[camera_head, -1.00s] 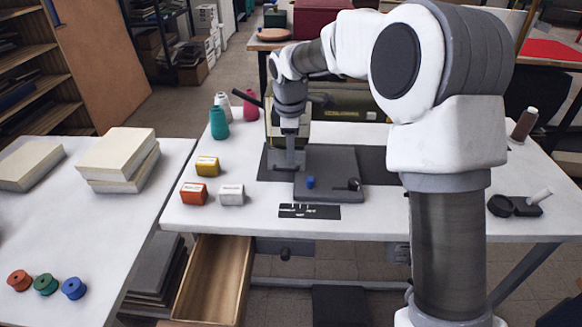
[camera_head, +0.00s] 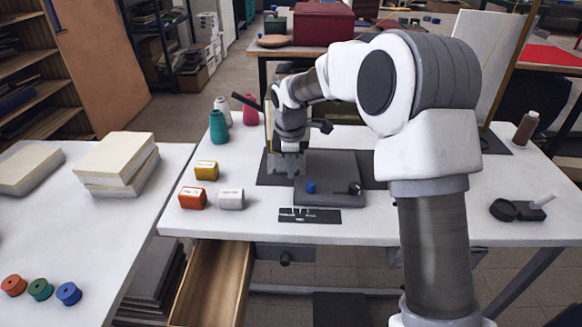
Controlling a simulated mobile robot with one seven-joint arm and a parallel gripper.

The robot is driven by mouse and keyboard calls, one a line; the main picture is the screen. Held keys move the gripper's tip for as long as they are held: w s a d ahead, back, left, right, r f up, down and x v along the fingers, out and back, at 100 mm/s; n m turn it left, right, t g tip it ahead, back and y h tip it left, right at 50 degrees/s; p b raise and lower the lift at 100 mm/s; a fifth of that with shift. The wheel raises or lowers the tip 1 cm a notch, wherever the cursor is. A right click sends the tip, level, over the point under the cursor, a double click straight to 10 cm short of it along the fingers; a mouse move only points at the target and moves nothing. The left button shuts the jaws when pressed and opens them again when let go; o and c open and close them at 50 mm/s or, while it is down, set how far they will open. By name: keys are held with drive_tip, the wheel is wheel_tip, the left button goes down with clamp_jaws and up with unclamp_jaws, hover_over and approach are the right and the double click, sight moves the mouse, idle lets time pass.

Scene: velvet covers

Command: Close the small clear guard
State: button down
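I cannot make out the small clear guard; it may be hidden behind my arm or too faint to see. A dark grey machine base plate (camera_head: 330,193) with a blue knob (camera_head: 311,187) lies on the white table. My gripper (camera_head: 286,168) points down at the left edge of this plate, low over it. Its fingers are small and grey against the grey plate, so I cannot tell whether they are open or shut, or touching anything. A dark lever with a round black end (camera_head: 324,126) shows just right of my wrist.
Yellow, orange and white small boxes (camera_head: 206,170) and several thread cones (camera_head: 218,126) stand left of the plate. A black labelled strip (camera_head: 309,215) lies in front. A wooden drawer (camera_head: 212,284) hangs open below. A black round-ended tool (camera_head: 517,210) lies at right.

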drive_tip(key=shift+f, duration=0.1)
drive_tip(key=f+t+b, duration=0.1)
drive_tip(key=b, duration=0.2)
drive_tip(key=t+b, duration=0.1)
drive_tip(key=b, duration=0.1)
drive_tip(key=f+t+b, duration=0.1)
drive_tip(key=b, duration=0.2)
drive_tip(key=shift+w+t+b, duration=0.15)
drive_tip(key=shift+t+b, duration=0.15)
drive_tip(key=shift+b, duration=0.6)
drive_tip(key=shift+t, duration=0.3)
drive_tip(key=shift+w+r, duration=0.1)
drive_tip(key=c, duration=0.9)
unclamp_jaws()
